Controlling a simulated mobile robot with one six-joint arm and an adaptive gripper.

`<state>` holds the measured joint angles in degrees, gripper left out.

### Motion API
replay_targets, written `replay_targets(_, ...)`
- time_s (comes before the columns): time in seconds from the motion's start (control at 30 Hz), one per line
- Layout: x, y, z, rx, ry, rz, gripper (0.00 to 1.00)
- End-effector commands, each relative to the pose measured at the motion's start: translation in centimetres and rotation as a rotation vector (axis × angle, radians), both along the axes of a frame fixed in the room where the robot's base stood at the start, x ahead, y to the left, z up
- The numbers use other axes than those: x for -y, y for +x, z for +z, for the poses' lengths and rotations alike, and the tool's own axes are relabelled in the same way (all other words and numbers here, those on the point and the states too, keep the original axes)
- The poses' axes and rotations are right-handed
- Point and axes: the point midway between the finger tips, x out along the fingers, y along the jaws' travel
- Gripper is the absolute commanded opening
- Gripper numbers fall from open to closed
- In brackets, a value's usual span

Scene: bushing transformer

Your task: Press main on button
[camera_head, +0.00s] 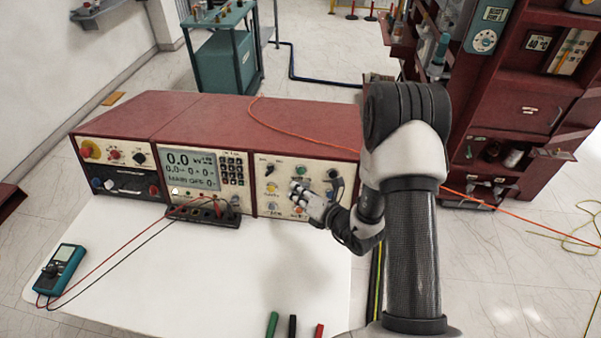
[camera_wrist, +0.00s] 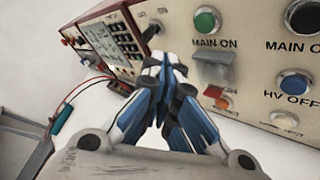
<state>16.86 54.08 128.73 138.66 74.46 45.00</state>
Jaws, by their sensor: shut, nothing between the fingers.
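The green round button (camera_wrist: 207,20) with MAIN ON printed under it is at the top of the wrist view, on the cream control panel (camera_wrist: 250,60). My gripper (camera_wrist: 165,62) is shut and empty. In the wrist view its fingertips lie below and left of the green button, with a visible gap in the picture. In the head view my gripper (camera_head: 298,194) is in front of the right panel, covering part of its lower controls. I cannot tell whether the fingertips touch the panel. The display (camera_head: 191,172) reads 0.0 kV and MAIN OFF.
A blue button (camera_wrist: 295,86) marked HV OFF, a grey cover (camera_wrist: 213,68) and an orange-red control (camera_wrist: 215,94) are nearby. A teal meter (camera_head: 62,262) with red and black leads lies on the white table (camera_head: 190,290). An orange cable (camera_head: 275,133) crosses the console top.

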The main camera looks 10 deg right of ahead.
Motion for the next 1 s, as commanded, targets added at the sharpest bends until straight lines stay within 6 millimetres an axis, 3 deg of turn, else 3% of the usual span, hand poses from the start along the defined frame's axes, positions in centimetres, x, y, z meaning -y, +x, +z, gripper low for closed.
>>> replay_targets(0.2,1.1,2.7,-0.8,0.002,-0.002,0.000,0.00)
replay_targets(0.4,1.7,4.0,-1.1,0.000,-0.001,0.000,0.00)
replay_targets(1.0,1.8,4.3,-1.1,-0.001,0.000,-0.001,0.00)
